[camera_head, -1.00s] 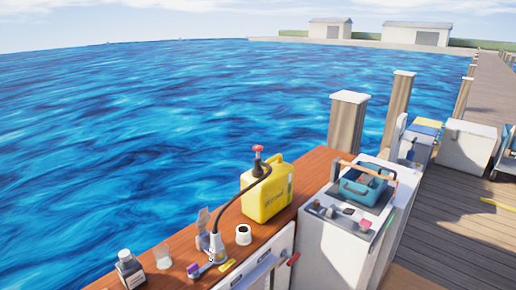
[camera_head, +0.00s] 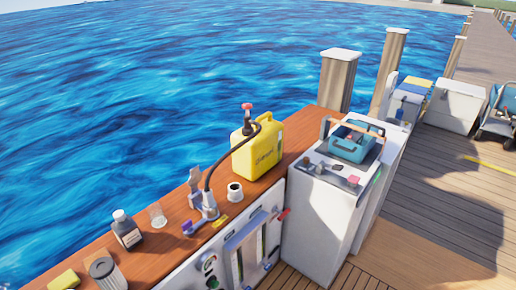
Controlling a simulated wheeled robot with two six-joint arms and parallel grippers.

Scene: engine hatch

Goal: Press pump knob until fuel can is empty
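The yellow fuel can (camera_head: 258,153) stands upright on the brown wooden counter. A red pump knob (camera_head: 247,107) sits on a dark pump at the top of the can. A black hose (camera_head: 215,165) arches from the pump down to a grey fitting (camera_head: 207,208) on the counter. The fuel level inside the can cannot be seen. Neither of my grippers is in view.
A white cup (camera_head: 235,191), a dark bottle (camera_head: 126,230) and a clear glass (camera_head: 158,215) stand on the counter (camera_head: 160,255). A white cabinet bears a teal toolbox (camera_head: 352,147) at right. Wooden posts rise behind; the dock floor (camera_head: 430,200) at right is mostly open.

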